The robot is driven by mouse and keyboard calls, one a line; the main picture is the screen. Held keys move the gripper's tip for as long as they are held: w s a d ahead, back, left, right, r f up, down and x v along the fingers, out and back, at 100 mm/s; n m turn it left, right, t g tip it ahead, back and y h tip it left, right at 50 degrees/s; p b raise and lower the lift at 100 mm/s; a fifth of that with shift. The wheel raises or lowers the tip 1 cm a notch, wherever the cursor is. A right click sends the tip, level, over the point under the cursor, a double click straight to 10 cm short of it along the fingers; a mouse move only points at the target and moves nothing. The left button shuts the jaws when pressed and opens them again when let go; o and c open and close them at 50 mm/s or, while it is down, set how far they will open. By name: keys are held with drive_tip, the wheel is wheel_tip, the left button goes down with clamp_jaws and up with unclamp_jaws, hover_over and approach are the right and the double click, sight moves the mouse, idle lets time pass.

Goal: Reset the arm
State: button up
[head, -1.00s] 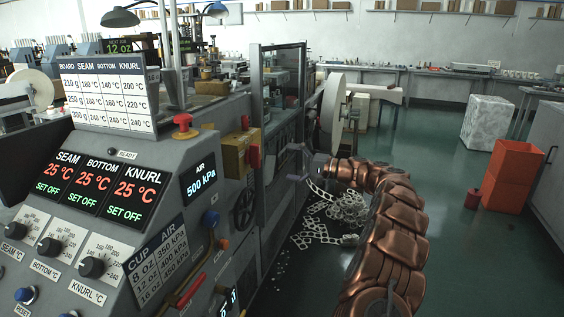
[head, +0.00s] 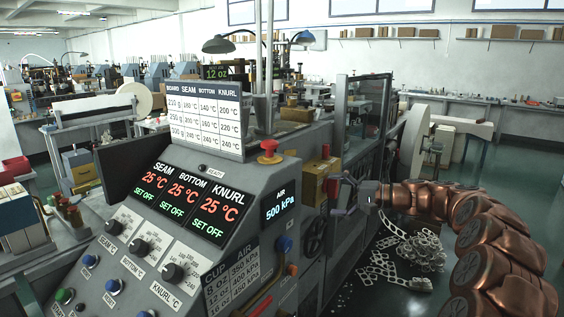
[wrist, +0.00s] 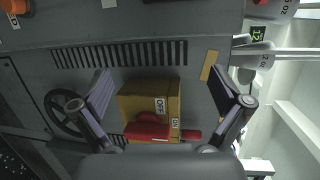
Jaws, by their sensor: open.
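My copper-coloured arm reaches in from the right in the head view. My gripper (head: 345,192) is at its end, close to the side of the grey machine (head: 235,160). In the wrist view my gripper (wrist: 165,108) is open, its two fingers spread wide. Between and beyond the fingers is a yellow box (wrist: 150,98) with a red rotary handle (wrist: 148,131) and OFF and ON labels. Nothing is held between the fingers. Whether a fingertip touches the box cannot be told. The yellow box also shows in the head view (head: 315,178).
The control panel shows SEAM, BOTTOM and KNURL at 25 °C with SET OFF. A red mushroom button (head: 268,150) stands on top. A black handwheel (wrist: 65,112) is beside the yellow box. Linked scrap (head: 415,250) lies on the floor below my arm.

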drive_tip(key=s+a+r+n+g+h+p, duration=0.1)
drive_tip(key=s+a+g, duration=0.1)
drive_tip(key=s+a, duration=0.4)
drive_tip(key=s+a+r+n+g+h, duration=0.1)
drive_tip(key=s+a+n+g, duration=0.2)
drive_tip(key=s, duration=0.4)
drive_tip(key=s+a+f+g+h+p, duration=0.1)
drive_tip(key=s+a+h, duration=0.1)
drive_tip(key=s, duration=0.5)
drive_tip(key=s+a+f+g+h+p, duration=0.1)
drive_tip(key=s+h, duration=0.1)
drive_tip(key=s, duration=0.6)
drive_tip(key=s+d+f+h+p, duration=0.1)
drive_tip(key=s+d+f+h, duration=0.1)
drive_tip(key=s+d, duration=0.3)
drive_tip(key=s+d+f+h+p, duration=0.1)
drive_tip(key=s+d+f+h, duration=0.2)
drive_tip(key=s, duration=0.9)
drive_tip(key=s+d+f+n+g+h+p, duration=0.1)
drive_tip(key=s+d+f+h, duration=0.2)
drive_tip(key=s+d, duration=0.4)
drive_tip(key=shift+s+d+h, duration=0.25)
drive_tip(key=shift+s+h, duration=0.35)
drive_tip(key=shift+s, duration=0.05)
